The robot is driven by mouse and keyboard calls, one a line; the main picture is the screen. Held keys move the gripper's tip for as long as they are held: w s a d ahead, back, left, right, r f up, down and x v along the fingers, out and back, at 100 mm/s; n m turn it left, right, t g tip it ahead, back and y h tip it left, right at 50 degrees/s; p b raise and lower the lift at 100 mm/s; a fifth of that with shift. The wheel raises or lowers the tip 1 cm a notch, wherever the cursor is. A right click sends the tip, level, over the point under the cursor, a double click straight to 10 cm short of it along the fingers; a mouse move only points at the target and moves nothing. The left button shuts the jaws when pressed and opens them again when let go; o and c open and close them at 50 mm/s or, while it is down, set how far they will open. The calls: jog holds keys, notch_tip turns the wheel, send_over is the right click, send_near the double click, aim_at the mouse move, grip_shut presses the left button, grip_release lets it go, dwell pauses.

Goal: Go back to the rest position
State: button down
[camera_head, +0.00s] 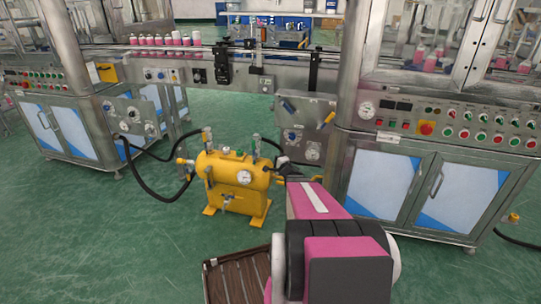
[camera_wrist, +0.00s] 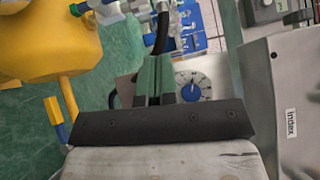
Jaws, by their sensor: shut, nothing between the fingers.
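The gripper there is small and hard to make out. The yellow tank also fills the upper left of the wrist view (camera_wrist: 45,40).
A conveyor (camera_head: 120,50) with pink-and-white cans crosses the back. Steel cabinets stand left (camera_head: 70,125) and right (camera_head: 440,190). A black hose (camera_head: 150,190) runs to the tank. A grey panel labelled Index (camera_wrist: 285,80) is at the wrist view's right. Green floor (camera_head: 90,240) is clear at front left.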

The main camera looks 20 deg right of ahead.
jog(key=s+a+n+g+h, duration=0.1)
jog(key=s+a+n+g, duration=0.7)
jog(key=s, duration=0.4)
jog(key=s+a+n+g+h, duration=0.2)
jog(key=s+a+n+g, duration=0.6)
jog(key=s, duration=0.4)
jog(key=shift+s+a+r+n+g+h, duration=0.15)
jog(key=shift+a+r+n+g+h, duration=0.2)
jog(key=shift+a+g, duration=0.65)
jog(key=shift+d, duration=0.3)
